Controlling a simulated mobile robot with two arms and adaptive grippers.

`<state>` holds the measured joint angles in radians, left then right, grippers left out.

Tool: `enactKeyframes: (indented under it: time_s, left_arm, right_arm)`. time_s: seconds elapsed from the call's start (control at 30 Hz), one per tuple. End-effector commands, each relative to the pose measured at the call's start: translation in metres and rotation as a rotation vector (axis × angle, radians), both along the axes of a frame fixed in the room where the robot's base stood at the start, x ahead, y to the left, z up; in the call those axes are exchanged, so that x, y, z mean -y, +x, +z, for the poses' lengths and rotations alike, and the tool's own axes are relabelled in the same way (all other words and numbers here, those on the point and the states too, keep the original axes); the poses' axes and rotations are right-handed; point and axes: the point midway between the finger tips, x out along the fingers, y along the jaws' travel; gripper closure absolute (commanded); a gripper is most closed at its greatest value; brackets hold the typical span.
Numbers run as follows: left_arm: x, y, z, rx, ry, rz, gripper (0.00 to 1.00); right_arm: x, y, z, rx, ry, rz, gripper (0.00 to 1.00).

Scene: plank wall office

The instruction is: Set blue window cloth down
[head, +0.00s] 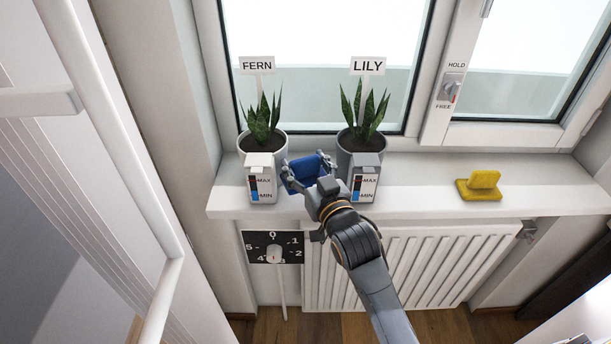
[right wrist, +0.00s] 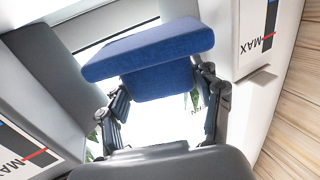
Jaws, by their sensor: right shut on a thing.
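The blue window cloth (head: 305,170) is between the fingers of my right gripper (head: 308,174), over the windowsill between the two plant pots. In the right wrist view the cloth (right wrist: 150,55) looks like a flat blue pad with a block below it, and the gripper fingers (right wrist: 160,105) close on its sides. I cannot tell whether the cloth touches the sill. My left gripper is not in view.
The FERN pot (head: 262,150) stands left of the cloth and the LILY pot (head: 358,150) close on its right, each with a level gauge. A yellow cloth (head: 481,185) lies farther right on the windowsill (head: 425,180). A radiator (head: 420,265) and a dial (head: 272,248) are below.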

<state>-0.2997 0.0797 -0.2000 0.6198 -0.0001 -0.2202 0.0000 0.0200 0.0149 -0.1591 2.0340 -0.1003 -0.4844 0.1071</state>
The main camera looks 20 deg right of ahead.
Motion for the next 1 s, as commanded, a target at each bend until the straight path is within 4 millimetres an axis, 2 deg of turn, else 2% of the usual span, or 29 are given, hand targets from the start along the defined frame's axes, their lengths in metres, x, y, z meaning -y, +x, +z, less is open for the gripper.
enactKeyframes:
  time_s: [0.13,0.33,0.73,0.77,0.8,0.87,1.0]
  left_arm:
    - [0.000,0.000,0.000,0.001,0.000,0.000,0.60]
    - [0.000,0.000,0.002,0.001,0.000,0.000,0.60]
    - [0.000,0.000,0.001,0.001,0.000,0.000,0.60]
    - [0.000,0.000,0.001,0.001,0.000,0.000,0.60]
    - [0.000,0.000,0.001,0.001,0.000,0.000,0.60]
    - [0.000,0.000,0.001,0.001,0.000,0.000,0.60]
    - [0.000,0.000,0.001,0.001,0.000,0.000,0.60]
  right_arm:
    - [0.002,0.008,-0.010,0.000,-0.001,0.000,0.67]
    - [0.002,0.007,-0.036,0.000,0.001,0.000,0.67]
    - [0.002,0.007,-0.043,0.001,0.000,0.000,0.67]
    - [0.002,0.007,-0.043,0.001,0.000,-0.001,0.33]
    - [0.002,0.007,-0.042,0.001,0.000,-0.001,0.25]
    - [0.002,0.007,-0.042,0.001,0.000,-0.001,0.13]
    - [0.002,0.007,-0.042,0.001,0.000,-0.001,0.13]
